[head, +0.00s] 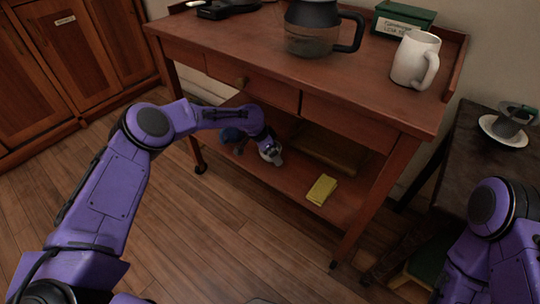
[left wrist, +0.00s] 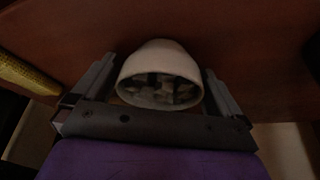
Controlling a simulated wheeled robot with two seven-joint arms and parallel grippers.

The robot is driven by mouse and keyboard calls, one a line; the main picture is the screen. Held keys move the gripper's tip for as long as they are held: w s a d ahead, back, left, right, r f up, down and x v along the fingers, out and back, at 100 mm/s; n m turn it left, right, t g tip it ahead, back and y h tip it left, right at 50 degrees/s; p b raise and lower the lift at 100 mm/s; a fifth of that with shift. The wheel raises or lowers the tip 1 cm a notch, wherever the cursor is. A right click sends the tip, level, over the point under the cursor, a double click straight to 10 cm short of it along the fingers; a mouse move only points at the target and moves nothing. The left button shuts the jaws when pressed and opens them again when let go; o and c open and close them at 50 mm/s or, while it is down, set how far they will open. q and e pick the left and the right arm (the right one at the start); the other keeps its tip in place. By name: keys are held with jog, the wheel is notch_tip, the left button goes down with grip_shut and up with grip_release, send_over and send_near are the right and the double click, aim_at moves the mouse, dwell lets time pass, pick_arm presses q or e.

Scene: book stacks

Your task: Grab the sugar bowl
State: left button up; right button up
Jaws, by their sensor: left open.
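The sugar bowl (left wrist: 160,75) is a small white round bowl with pale lumps like sugar cubes inside. In the left wrist view it sits between the two fingers of my left gripper (left wrist: 159,66), which are open on either side of it. I cannot tell if either finger touches it. In the head view my left gripper (head: 271,152) reaches in over the cart's lower shelf, and the bowl is mostly hidden or too small to make out there. My right arm shows at the lower right, but its gripper is out of view.
The wooden cart (head: 375,115) has a top board above my left forearm. A glass coffee pot (head: 312,30), a white pitcher (head: 415,60) and a green box (head: 403,18) stand on top. On the lower shelf lie a yellow block (head: 322,190) and a blue item (head: 232,135).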

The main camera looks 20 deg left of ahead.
pick_arm(q)
jog(key=shift+r, duration=0.1)
jog(key=c, duration=1)
jog(key=shift+o, duration=0.2)
